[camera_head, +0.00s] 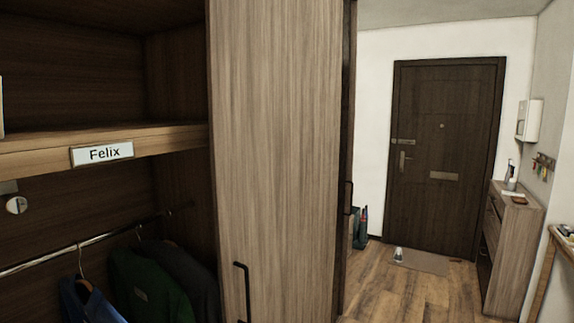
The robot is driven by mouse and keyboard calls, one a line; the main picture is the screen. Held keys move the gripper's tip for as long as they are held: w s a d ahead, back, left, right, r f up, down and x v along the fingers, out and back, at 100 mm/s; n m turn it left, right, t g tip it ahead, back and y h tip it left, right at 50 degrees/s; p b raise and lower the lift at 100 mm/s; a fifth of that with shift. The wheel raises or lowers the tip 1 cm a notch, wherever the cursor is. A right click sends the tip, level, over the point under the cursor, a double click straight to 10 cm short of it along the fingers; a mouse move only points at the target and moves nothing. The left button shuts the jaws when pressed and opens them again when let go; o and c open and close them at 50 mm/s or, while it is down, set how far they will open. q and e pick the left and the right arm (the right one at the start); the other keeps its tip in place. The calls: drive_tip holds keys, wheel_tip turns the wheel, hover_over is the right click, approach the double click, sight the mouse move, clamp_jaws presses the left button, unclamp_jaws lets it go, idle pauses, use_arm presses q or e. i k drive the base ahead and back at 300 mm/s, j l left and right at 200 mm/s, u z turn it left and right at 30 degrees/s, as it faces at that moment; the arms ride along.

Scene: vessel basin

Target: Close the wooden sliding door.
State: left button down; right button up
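The wooden sliding door (280,130) is a tall grey-brown panel in the middle of the head view. A black bar handle (243,290) is on its lower left part. To the left of the panel the wardrobe is open. Its inside shows a shelf (40,150) with a "Felix" label (102,153), a metal rail (80,245) and hanging clothes (150,285). The panel's lower end is cut off by the frame. Neither of my grippers is in view.
A dark entrance door (445,155) stands at the back right, with a doormat (421,261) before it. A narrow wooden cabinet (513,245) is along the right wall. The wooden floor (400,295) between the wardrobe and cabinet is clear.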

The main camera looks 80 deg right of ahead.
sight(277, 77)
drive_tip(key=z, duration=2.7)
drive_tip(key=i+l+z, duration=0.3)
drive_tip(key=i, duration=0.3)
drive_tip(key=i+l+z, duration=0.3)
drive_tip(key=i, duration=0.3)
drive_tip(key=i+z, duration=0.3)
drive_tip(key=i, duration=1.9)
drive_tip(key=i+l+u, duration=0.1)
drive_tip(key=i+u, duration=0.35)
drive_tip(key=i+l+u, duration=0.3)
drive_tip(key=i+u, duration=0.15)
drive_tip(key=i+l+u, duration=0.9)
drive_tip(key=i+u, duration=0.2)
drive_tip(key=i+j, duration=0.05)
